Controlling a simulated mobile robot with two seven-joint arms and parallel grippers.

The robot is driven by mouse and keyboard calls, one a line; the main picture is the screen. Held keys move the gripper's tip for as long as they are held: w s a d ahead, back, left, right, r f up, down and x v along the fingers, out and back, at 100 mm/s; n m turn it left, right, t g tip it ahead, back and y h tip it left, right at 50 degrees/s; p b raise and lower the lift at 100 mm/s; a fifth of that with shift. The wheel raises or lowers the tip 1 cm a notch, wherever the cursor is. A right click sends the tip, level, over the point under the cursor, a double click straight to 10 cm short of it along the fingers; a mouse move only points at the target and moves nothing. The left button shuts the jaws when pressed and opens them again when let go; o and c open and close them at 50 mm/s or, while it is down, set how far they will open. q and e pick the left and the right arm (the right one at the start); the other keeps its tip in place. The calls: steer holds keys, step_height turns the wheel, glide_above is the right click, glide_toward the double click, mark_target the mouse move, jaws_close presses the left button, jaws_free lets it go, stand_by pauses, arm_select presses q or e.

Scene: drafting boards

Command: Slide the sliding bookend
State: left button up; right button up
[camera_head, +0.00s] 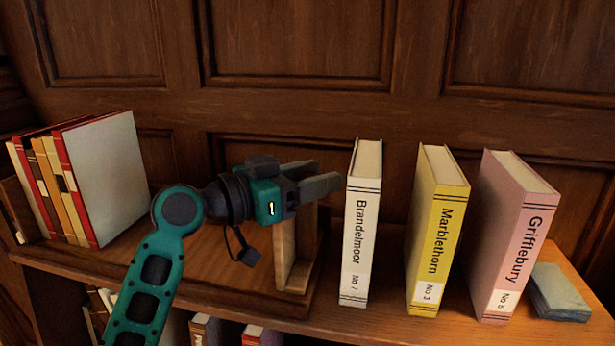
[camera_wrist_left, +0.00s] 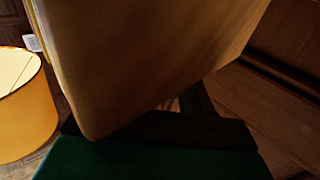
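The sliding bookend, a light wooden upright (camera_head: 293,250), stands near the right end of a wooden tray on the shelf. My left gripper (camera_head: 322,178) is at the top of the bookend, its dark fingers pointing right and hiding that top. The fingertips end just left of the white Brandelmoor book (camera_head: 361,225); I cannot tell whether they touch it. In the left wrist view a large tan panel (camera_wrist_left: 150,55), probably the bookend, fills the upper middle, close to the camera. Whether the fingers are closed on it is hidden. My right gripper is not in view.
Several red, tan and white books (camera_head: 105,175) lean at the tray's left end. Bare tray lies between them and the bookend. A yellow lampshade (camera_wrist_left: 25,110) shows in the wrist view.

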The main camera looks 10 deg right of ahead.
arm_select(q)
steer(key=shift+o, duration=0.4)
steer(key=shift+a, duration=0.1)
steer(key=shift+a, duration=0.1)
steer(key=shift+s+a, duration=0.1)
steer(key=shift+a, duration=0.2)
steer(key=b+v, duration=0.1)
steer(key=v, duration=1.1)
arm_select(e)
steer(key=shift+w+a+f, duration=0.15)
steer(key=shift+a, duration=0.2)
arm_select(q)
steer(key=shift+s, duration=0.1)
